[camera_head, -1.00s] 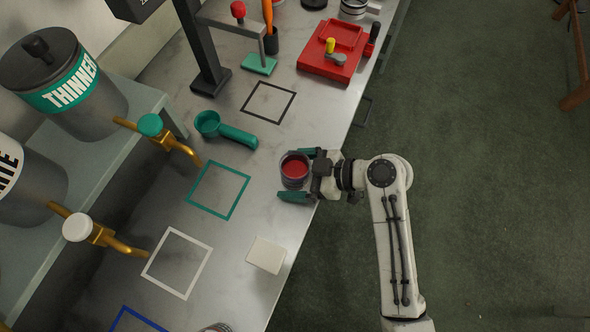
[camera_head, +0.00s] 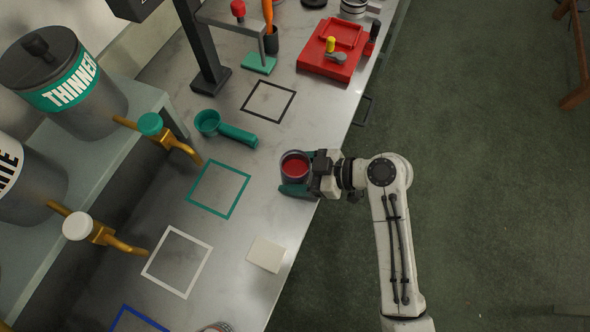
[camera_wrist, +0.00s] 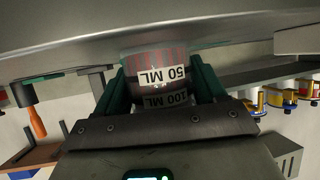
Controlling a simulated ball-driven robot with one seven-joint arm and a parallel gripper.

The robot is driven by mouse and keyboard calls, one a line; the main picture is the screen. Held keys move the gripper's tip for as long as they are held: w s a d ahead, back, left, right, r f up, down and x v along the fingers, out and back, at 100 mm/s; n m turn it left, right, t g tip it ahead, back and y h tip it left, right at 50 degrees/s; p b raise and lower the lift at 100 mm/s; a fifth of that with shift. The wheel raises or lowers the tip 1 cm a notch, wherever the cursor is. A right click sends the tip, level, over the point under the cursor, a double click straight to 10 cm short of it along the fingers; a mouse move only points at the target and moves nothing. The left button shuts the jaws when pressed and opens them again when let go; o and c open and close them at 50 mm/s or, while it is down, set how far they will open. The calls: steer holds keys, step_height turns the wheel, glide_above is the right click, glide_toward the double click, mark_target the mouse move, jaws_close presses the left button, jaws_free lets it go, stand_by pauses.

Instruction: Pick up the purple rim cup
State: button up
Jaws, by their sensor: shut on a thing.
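The cup (camera_head: 294,167) stands near the right edge of the metal table in the head view, with red contents and a thin greyish-purple rim. In the wrist view the cup (camera_wrist: 158,72) shows white 50 ML and 100 ML labels. My gripper (camera_head: 297,172) reaches in from the right, its green fingers shut on the cup's two sides. In the wrist view my gripper (camera_wrist: 162,90) has a finger against each side of it. The cup appears upright and on the table; its base is hidden.
A green scoop (camera_head: 225,129) lies left of the cup. A red tray (camera_head: 332,52) is at the back, and a pale square pad (camera_head: 266,254) lies in front. Thinner (camera_head: 65,85) and white-ink drums with brass taps stand at left. Outlined squares mark the table.

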steer(key=shift+r, duration=0.55)
step_height(320, 180, up, 2)
steer(key=shift+r, duration=0.2)
steer(key=s+d+r, duration=0.3)
steer(key=s+r, duration=0.7)
steer(key=s, duration=0.4)
steer(key=w+d+f+m+t+h, duration=0.2)
steer(key=w+d+m+t+h, duration=0.2)
steer(key=w+d, duration=0.5)
steer(key=w+d+f+m+t+h, duration=0.3)
steer(key=w+d+m+t, duration=0.3)
steer(key=w, duration=0.7)
steer(key=d+m+h, duration=0.1)
steer(key=d+m, duration=0.1)
steer(key=d, duration=0.1)
steer(key=shift+d+f+m+h, duration=0.15)
steer(key=shift+d+m+h, duration=0.05)
steer(key=shift+m+h, duration=0.2)
steer(key=shift+f, duration=0.1)
